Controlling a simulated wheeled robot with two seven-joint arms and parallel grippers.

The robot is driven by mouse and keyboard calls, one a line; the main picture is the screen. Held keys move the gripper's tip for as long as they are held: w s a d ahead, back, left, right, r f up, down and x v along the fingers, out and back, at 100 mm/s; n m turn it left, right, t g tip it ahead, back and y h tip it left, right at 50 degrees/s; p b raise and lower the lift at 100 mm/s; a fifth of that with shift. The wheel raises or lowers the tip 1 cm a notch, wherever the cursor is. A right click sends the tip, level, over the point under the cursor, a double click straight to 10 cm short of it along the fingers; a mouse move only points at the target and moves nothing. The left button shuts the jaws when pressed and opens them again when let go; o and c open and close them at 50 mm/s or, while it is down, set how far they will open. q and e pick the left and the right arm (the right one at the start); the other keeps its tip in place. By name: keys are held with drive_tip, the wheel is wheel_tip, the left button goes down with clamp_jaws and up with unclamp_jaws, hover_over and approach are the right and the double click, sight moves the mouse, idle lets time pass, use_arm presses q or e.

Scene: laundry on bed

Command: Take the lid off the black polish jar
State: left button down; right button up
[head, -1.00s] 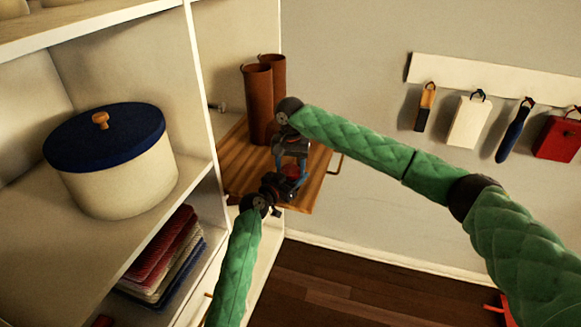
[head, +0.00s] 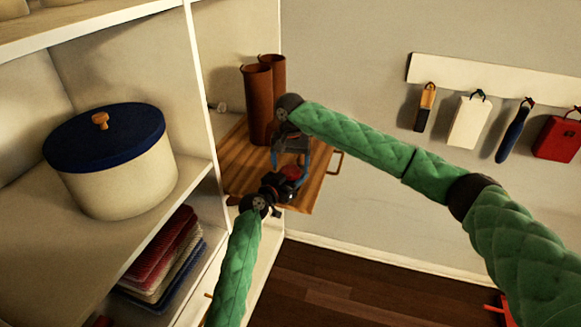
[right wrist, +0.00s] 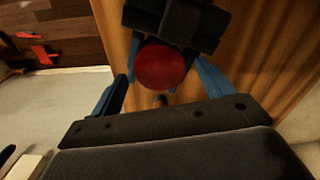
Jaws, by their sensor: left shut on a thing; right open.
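A round red top (right wrist: 163,66), which looks like the lid of the polish jar, also shows as a small red patch in the head view (head: 292,172). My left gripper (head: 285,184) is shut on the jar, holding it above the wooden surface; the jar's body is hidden. The left gripper's dark body (right wrist: 178,22) shows beyond the red top in the right wrist view. My right gripper (head: 291,160) is open, its blue fingers on either side of the red top, with visible gaps.
The wooden surface (head: 240,165) carries two tall brown cylinders (head: 259,103) close behind my grippers. A white shelf unit at left holds a cream pot (head: 115,178) with a blue lid and folded cloths (head: 160,252). Brushes and bags hang on the wall rack (head: 500,76).

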wheel_tip(320, 180, up, 3)
drive_tip(key=shift+r, duration=0.2)
drive_tip(key=shift+c, duration=0.4)
drive_tip(key=shift+r+m, duration=1)
drive_tip(key=shift+r, duration=0.5)
drive_tip(key=shift+f, duration=3.85)
drive_tip(key=c, duration=1)
drive_tip(key=shift+n, duration=1.6)
